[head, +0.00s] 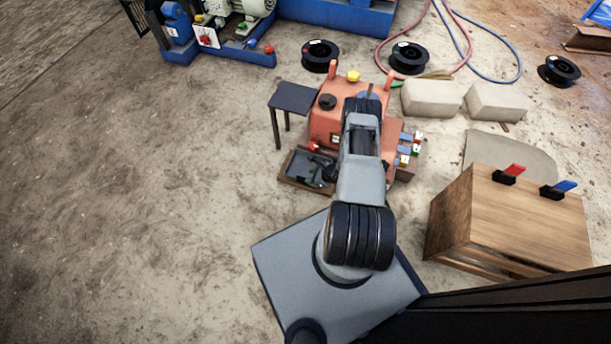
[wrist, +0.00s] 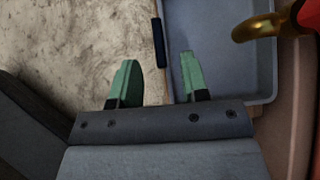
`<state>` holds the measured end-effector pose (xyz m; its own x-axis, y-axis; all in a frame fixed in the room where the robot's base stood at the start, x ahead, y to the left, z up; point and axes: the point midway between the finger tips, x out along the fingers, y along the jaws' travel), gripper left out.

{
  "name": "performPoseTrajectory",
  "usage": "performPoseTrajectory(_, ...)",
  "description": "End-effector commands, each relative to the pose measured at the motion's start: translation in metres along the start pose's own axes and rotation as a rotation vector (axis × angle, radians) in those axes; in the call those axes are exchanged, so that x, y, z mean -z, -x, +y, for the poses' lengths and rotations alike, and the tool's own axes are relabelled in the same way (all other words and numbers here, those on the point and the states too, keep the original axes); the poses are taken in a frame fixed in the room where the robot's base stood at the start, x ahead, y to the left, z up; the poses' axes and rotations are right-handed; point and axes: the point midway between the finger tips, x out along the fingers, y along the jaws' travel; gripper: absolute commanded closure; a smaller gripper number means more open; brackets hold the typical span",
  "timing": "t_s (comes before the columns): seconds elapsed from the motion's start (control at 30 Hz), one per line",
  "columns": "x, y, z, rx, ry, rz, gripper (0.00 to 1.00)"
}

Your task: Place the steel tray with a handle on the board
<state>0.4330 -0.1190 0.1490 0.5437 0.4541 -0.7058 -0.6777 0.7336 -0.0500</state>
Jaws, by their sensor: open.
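The blue-grey steel tray (wrist: 220,55) fills the upper right of the wrist view. Its dark handle (wrist: 158,42) runs along its left side. My gripper (wrist: 160,75) is open, with one green fingertip left of the handle and the other over the tray's inside. The handle lies in line with the gap; I cannot tell whether the fingers touch it. In the head view the tray (head: 300,168) is low at the left front of the orange crusher, with my gripper (head: 322,172) at its right part. A brown edge shows around the tray; I cannot tell whether this is the board.
The orange crusher (head: 325,118) stands close behind the tray, and a brass-coloured hook (wrist: 258,27) overhangs the tray. A small dark table (head: 294,97) stands behind left. A wooden box (head: 515,215) with red and blue levers is at right. The floor at left is clear.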

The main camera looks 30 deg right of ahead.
Motion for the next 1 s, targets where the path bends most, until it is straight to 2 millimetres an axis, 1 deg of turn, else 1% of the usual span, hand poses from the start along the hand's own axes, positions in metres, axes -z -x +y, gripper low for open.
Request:
performPoseTrajectory(0.03, -0.003, 0.013, -0.001, 0.003, -0.003, 0.0, 0.58)
performPoseTrajectory(0.2, -0.002, 0.041, -0.001, 0.002, -0.002, 0.0, 0.58)
performPoseTrajectory(0.4, -0.002, 0.059, -0.001, 0.0, 0.005, -0.001, 0.58)
performPoseTrajectory(0.47, -0.008, 0.064, -0.004, -0.007, 0.025, -0.004, 0.58)
performPoseTrajectory(0.53, -0.025, 0.072, -0.011, -0.024, 0.08, -0.012, 0.58)
performPoseTrajectory(0.57, -0.035, 0.076, -0.014, -0.036, 0.115, -0.017, 0.58)
performPoseTrajectory(0.67, -0.086, 0.095, -0.026, -0.097, 0.284, -0.037, 0.58)
performPoseTrajectory(0.7, -0.11, 0.104, -0.028, -0.129, 0.367, -0.044, 0.58)
performPoseTrajectory(0.77, -0.15, 0.121, -0.028, -0.182, 0.507, -0.054, 0.58)
performPoseTrajectory(0.8, -0.176, 0.132, -0.025, -0.22, 0.603, -0.058, 0.58)
performPoseTrajectory(0.87, -0.212, 0.151, -0.018, -0.275, 0.745, -0.06, 0.58)
performPoseTrajectory(0.9, -0.234, 0.164, -0.011, -0.311, 0.839, -0.059, 0.58)
performPoseTrajectory(0.97, -0.265, 0.183, 0.002, -0.364, 0.98, -0.052, 0.58)
performPoseTrajectory(1.0, -0.283, 0.197, 0.012, -0.398, 1.074, -0.043, 0.58)
